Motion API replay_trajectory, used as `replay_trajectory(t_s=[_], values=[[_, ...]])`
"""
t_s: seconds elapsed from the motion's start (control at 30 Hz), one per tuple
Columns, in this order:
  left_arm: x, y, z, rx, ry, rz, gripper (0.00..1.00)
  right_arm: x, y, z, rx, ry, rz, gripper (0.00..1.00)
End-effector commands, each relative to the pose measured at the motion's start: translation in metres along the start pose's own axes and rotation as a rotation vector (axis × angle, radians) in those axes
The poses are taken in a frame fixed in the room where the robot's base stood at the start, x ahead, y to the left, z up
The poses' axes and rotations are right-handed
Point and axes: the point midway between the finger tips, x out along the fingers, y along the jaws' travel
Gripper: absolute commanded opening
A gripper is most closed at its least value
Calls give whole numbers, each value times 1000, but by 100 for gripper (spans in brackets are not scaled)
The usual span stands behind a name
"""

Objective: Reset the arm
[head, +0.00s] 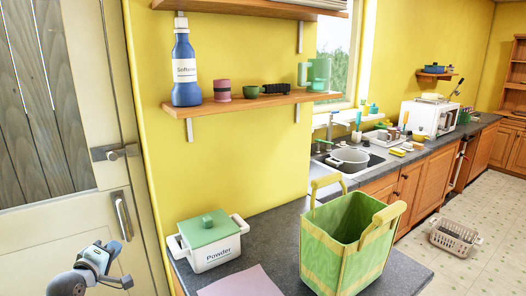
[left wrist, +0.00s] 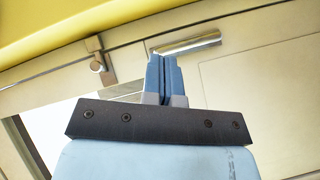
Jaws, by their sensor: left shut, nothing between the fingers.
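My left gripper (head: 106,257) is at the bottom left of the head view, in front of the cream door (head: 145,245). In the left wrist view its two blue fingers (left wrist: 164,75) are pressed together with nothing between them. The metal door handle (left wrist: 188,44) shows behind the fingertips; I cannot tell how far apart they are. My right gripper is in neither view.
A grey counter (head: 275,235) carries a white powder box (head: 213,255) with a green lid and a green basket (head: 345,245). A shelf (head: 250,103) above holds a blue bottle (head: 185,70). A laundry basket (head: 455,238) stands on the floor at right.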

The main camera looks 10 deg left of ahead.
Motion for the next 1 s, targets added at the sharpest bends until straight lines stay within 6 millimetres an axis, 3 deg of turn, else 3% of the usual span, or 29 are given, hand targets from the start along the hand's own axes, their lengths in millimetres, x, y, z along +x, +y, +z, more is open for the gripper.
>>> replay_trajectory(t_s=[0.03,0.23,0.4,0.5,0.6,0.7,1.0], values=[[-14,-17,35,93,-41,-38,0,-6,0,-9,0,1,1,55],[-85,-74,160,493,-205,-115,0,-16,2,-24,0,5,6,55],[-167,-98,255,811,-360,-117,0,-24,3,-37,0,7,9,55],[-213,-102,298,968,-436,-94,0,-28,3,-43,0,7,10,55],[-249,-101,328,1084,-492,-70,0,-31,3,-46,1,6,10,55],[-271,-99,346,1158,-525,-49,0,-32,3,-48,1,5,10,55],[-281,-98,354,1198,-539,-36,0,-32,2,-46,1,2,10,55]])
